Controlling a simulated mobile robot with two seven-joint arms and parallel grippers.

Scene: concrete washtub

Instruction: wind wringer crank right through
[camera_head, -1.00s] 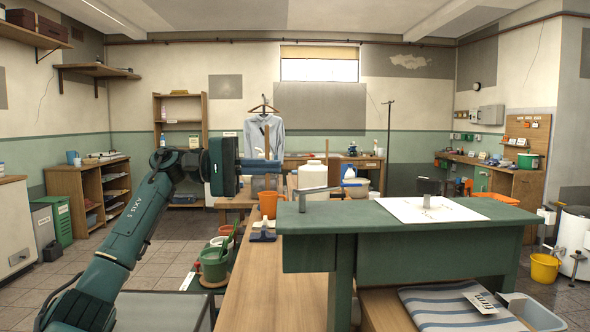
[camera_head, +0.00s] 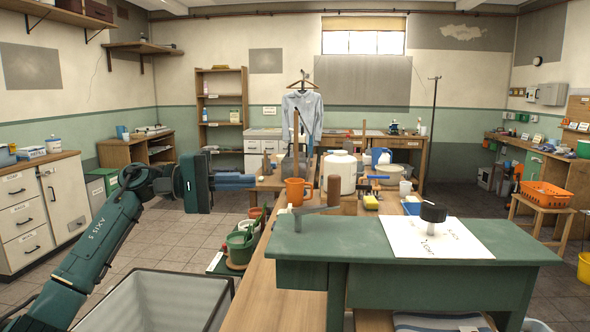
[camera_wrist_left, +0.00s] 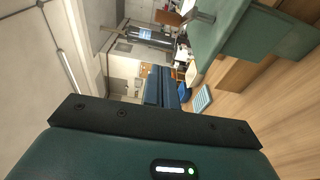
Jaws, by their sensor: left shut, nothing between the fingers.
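A green wringer top (camera_head: 400,262) spans the front of the head view. What looks like the same arm and grip (camera_wrist_left: 170,18) shows at the top of the left wrist view. A black knob (camera_head: 433,212) stands over a white marked sheet (camera_head: 440,240); its writing is too small to read. My left gripper (camera_head: 253,181) is shut and empty, left of the crank and apart from it. Its blue-grey fingers (camera_wrist_left: 161,88) show closed together in the wrist view. My right gripper is not in view.
Behind the crank stand an orange mug (camera_head: 297,191), a white jug (camera_head: 341,173) and a yellow sponge (camera_head: 371,202). Green pots (camera_head: 240,247) sit left of the wooden bench (camera_head: 255,285). A grey tub (camera_head: 160,300) is at lower left. An orange basket (camera_head: 545,196) rests on a stool at right.

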